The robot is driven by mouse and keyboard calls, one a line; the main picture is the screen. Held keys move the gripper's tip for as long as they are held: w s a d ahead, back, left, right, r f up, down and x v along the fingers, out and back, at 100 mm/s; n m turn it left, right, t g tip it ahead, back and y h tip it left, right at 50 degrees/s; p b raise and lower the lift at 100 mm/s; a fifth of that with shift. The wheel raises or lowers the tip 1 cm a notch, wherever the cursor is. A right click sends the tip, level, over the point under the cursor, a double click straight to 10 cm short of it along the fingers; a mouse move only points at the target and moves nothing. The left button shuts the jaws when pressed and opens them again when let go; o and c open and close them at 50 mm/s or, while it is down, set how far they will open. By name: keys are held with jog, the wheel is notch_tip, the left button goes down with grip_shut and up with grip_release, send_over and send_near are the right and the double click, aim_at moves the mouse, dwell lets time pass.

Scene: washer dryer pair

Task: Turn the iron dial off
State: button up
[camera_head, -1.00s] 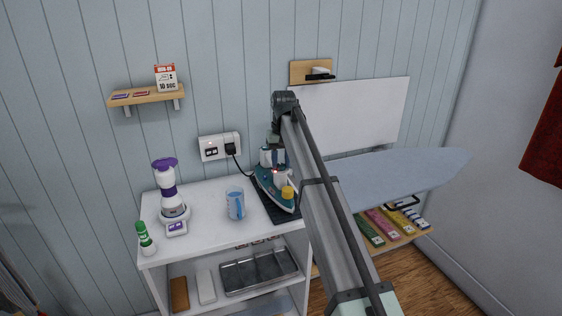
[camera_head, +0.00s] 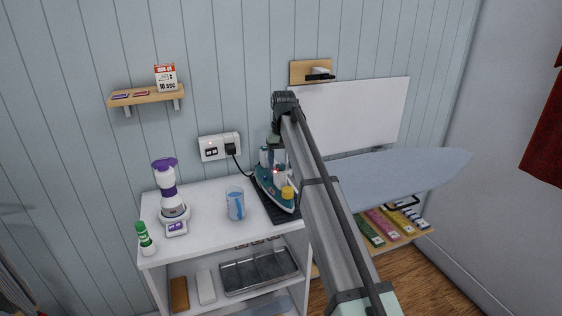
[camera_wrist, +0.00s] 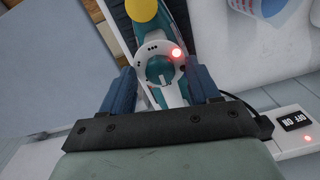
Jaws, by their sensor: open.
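The teal and white iron (camera_head: 270,188) lies on a dark mat (camera_head: 283,215) at the right end of the white cabinet top. In the wrist view the iron's round dial (camera_wrist: 159,70) has a white ring with dark dots, and a red light (camera_wrist: 177,53) glows at its edge. My gripper (camera_wrist: 163,86) is open, with one blue finger on each side of the dial. I cannot tell whether the fingers touch it. In the head view my gripper (camera_head: 272,158) is over the back of the iron, partly hidden by my arm.
A yellow cap (camera_head: 287,192) sits on the iron's front. A measuring cup (camera_head: 235,203) stands left of it. A wall outlet (camera_head: 219,146) with a plugged cord is behind, its switch (camera_wrist: 297,122) lit red. An ironing board (camera_head: 400,178) is at the right.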

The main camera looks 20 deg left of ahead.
aim_at(282, 165)
jog(key=shift+r, duration=0.1)
notch_tip(282, 165, up, 14)
jog(key=shift+w+d+f, duration=0.15)
jog(key=shift+d+f, duration=0.05)
jog(key=shift+d, duration=0.05)
dwell(0.6)
